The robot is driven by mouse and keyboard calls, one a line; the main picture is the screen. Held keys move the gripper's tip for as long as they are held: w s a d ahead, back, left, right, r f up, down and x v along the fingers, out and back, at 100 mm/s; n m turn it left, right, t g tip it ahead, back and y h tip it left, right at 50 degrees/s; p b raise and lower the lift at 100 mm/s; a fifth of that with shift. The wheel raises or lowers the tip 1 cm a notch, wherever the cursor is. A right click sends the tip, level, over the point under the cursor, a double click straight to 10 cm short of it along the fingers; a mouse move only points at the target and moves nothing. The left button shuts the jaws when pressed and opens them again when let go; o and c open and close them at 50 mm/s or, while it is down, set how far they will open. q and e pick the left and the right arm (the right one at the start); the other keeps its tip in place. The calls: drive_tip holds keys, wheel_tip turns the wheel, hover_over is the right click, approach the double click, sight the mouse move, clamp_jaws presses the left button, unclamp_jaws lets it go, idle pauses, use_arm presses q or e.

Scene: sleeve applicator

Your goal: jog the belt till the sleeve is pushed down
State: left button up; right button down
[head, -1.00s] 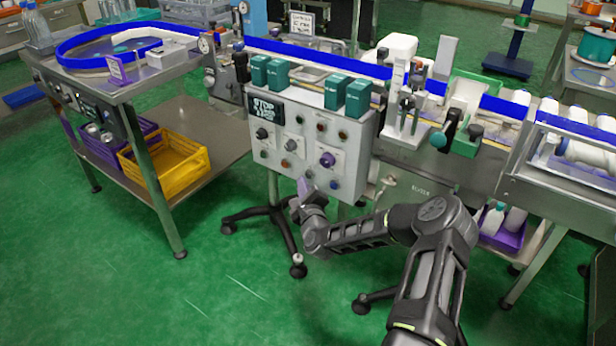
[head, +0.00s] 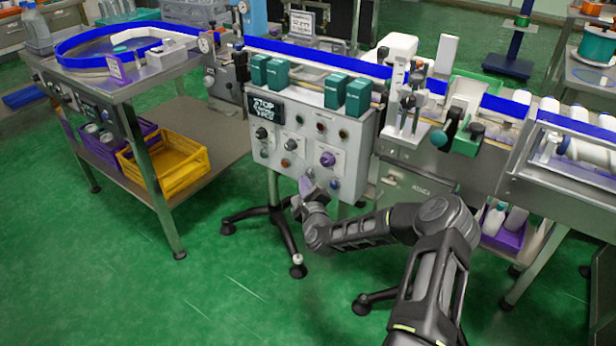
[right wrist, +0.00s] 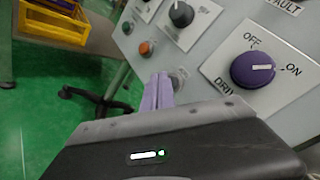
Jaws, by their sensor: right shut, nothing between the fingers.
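My right gripper (head: 306,184) is shut and empty, low in front of the grey control panel (head: 350,150) on its stand. In the right wrist view its pale purple fingers (right wrist: 158,92) point at the panel's lower edge, beside a pale round button (right wrist: 180,74) they partly cover; I cannot tell whether they touch it. The purple drive knob (right wrist: 254,70) has its white mark towards ON; it also shows in the head view (head: 327,159). The conveyor (head: 490,165) with blue rails runs behind the panel. I cannot make out the sleeve. My left gripper is not in view.
A clamp-like device with a black knob (head: 450,128) stands on the conveyor at right. A steel table with a yellow crate (head: 165,165) is at left.

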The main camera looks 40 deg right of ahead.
drive_tip(key=shift+w+d+b, duration=0.1)
drive_tip(key=shift+d+b, duration=0.2)
drive_tip(key=shift+d, duration=0.15)
idle(0.6)
drive_tip(key=shift+s+a, duration=0.25)
drive_tip(key=shift+a, duration=0.6)
drive_tip(key=a, duration=0.2)
drive_tip(key=s+a+p, duration=0.1)
drive_tip(key=a, duration=0.1)
drive_tip(key=shift+s+a, duration=0.2)
drive_tip(key=shift+a, duration=0.2)
idle(3.4)
